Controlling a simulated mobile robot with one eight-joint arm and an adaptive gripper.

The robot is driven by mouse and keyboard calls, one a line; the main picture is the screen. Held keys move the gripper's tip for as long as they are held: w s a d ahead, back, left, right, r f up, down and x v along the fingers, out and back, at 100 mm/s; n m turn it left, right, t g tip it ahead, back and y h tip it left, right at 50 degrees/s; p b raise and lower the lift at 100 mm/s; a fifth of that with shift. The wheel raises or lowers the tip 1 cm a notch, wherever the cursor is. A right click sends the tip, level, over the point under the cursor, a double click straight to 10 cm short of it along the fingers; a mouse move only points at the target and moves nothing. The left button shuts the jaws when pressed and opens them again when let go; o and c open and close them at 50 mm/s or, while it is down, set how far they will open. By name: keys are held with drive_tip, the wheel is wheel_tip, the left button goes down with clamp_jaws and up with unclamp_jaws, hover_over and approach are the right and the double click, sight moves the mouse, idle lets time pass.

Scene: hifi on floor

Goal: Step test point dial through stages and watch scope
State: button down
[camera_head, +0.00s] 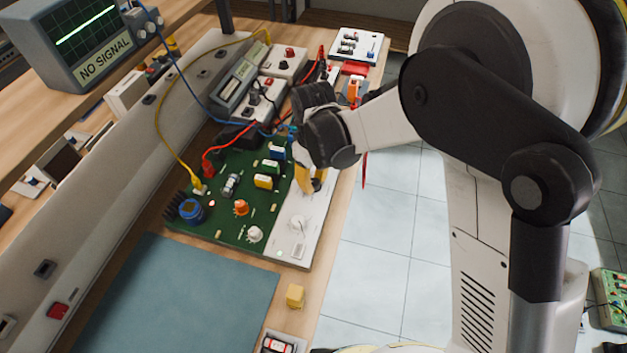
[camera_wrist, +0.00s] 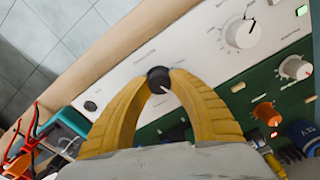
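In the wrist view a small black knob (camera_wrist: 158,80) with a white pointer sits on the white panel (camera_wrist: 125,65). My gripper (camera_wrist: 160,76) has its yellow fingertips closed against both sides of this knob. A larger white dial (camera_wrist: 242,32) with a scale lies up and right of it; it also shows in the head view (camera_head: 297,222). The labels are too small to read, so I cannot tell which is the test point dial. In the head view my gripper (camera_head: 312,180) reaches down and hides the black knob. The scope (camera_head: 85,45) shows a flat green line and "NO SIGNAL".
A green circuit board (camera_head: 220,222) with several components adjoins the white panel. Red, blue and yellow leads (camera_head: 160,125) run across its far side. A blue mat (camera_head: 180,300) and a yellow block (camera_head: 295,296) lie nearer. The bench edge drops to tiled floor at right.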

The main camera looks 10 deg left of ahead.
sight(314, 181)
drive_tip(key=shift+m, duration=0.4)
drive_tip(key=m, duration=0.3)
drive_tip(key=shift+m, duration=1.9)
drive_tip(key=c, duration=1.1)
unclamp_jaws()
drive_tip(key=shift+c, duration=0.2)
drive_tip(key=shift+r, duration=0.1)
wheel_tip(314, 181, up, 12)
